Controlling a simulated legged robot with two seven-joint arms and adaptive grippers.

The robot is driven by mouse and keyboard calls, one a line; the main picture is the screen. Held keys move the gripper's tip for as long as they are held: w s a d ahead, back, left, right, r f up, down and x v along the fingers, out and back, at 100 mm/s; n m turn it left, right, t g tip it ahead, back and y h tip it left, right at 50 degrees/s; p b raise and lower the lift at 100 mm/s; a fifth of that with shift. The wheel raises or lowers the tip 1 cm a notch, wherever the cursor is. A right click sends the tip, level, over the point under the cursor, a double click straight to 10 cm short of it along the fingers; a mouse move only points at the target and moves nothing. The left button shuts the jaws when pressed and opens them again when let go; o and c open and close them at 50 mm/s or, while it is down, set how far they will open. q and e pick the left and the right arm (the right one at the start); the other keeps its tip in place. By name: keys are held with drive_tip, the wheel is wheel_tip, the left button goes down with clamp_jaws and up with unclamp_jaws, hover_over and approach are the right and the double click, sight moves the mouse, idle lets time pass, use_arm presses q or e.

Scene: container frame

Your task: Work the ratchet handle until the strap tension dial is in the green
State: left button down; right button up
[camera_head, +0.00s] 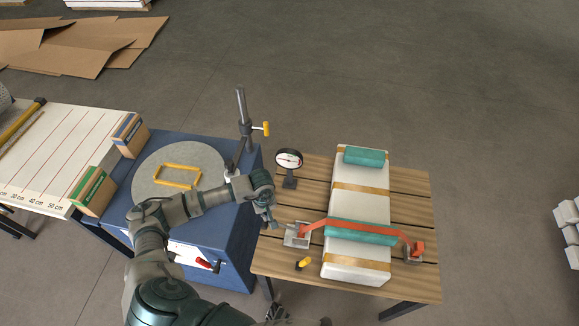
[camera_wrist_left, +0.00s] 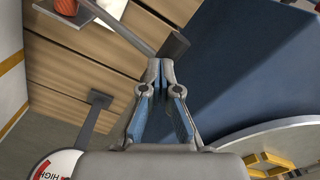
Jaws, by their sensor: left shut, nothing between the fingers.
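The orange strap (camera_head: 345,229) runs over a long white package (camera_head: 343,272) from the metal ratchet (camera_head: 297,235) to an anchor (camera_head: 414,251). In the wrist view, a grey bar (camera_wrist_left: 122,27), apparently the ratchet handle, ends in a dark grip (camera_wrist_left: 173,46). My left gripper (camera_head: 273,223) is left of the ratchet; its fingertips (camera_wrist_left: 160,64) are together and empty, close to the dark grip. Whether they touch is unclear. The round dial (camera_head: 289,159) stands behind the ratchet; its needle is too small to read. The wrist view shows part of its face (camera_wrist_left: 58,165), marked HIGH. My right gripper is not in view.
A yellow-topped item (camera_head: 303,263) is at the slatted table's (camera_head: 412,206) near left. A blue cabinet (camera_head: 232,262) adjoins on the left, bearing a round grey plate (camera_head: 207,160) and a post stand (camera_head: 243,115).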

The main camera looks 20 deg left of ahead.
use_arm(q)
wheel_tip(320, 180, up, 3)
drive_tip(key=shift+r+p, duration=0.1)
drive_tip(key=shift+p, duration=0.65)
wheel_tip(320, 180, up, 3)
drive_tip(key=shift+a+r+p, duration=0.1)
drive_tip(key=shift+r+p, duration=0.05)
drive_tip(key=shift+p, duration=0.85)
wheel_tip(320, 180, up, 2)
drive_tip(key=shift+r+p, duration=0.25)
drive_tip(key=shift+p, duration=0.35)
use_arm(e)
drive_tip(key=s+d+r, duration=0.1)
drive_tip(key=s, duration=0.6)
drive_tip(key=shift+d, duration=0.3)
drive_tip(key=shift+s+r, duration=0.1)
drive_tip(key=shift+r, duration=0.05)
